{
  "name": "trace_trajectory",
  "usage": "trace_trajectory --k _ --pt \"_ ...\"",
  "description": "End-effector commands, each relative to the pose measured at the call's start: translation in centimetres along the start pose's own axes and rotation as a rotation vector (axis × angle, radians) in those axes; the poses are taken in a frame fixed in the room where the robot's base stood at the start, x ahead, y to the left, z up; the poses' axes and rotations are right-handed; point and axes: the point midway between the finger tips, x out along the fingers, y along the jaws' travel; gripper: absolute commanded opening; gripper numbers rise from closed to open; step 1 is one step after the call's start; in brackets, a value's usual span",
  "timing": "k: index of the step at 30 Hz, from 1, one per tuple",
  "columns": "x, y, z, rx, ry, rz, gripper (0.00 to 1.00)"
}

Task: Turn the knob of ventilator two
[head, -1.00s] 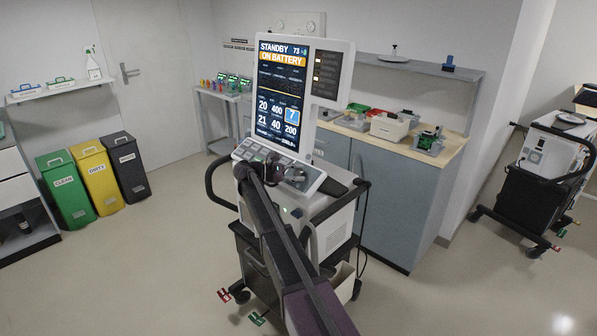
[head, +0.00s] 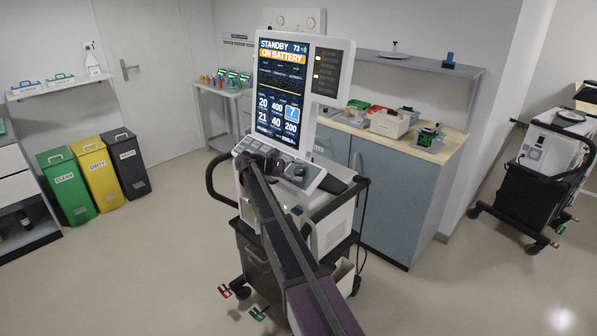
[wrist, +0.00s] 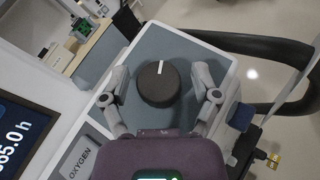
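The ventilator (head: 330,232) stands in the middle of the head view, its screen (head: 283,95) reading "STANDBY" and "ON BATTERY". I cannot read a number that marks it as ventilator two. In the wrist view its knob (wrist: 158,88) is a dark round dial on a grey-blue panel, its white mark pointing to the top of the picture. My gripper (wrist: 161,73) is open, with one finger on each side of the knob and visible gaps between. In the head view my arm reaches over the panel, and the knob is hard to make out there.
A black handle rail (wrist: 270,48) runs close to the panel's right side in the wrist view. An "OXYGEN" key (wrist: 82,164) lies at lower left. Behind the ventilator is a cabinet (head: 395,195); another cart (head: 545,165) stands at the right.

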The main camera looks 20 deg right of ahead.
Motion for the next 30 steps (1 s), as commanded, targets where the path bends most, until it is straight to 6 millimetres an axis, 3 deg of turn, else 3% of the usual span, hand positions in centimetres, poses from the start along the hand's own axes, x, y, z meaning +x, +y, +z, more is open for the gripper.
trace_trajectory --k 17,30 --pt "0.02 -0.09 -0.03 -0.013 0.003 0.026 0.89" --pt "0.15 -0.31 0.02 -0.125 0.016 0.241 0.89"
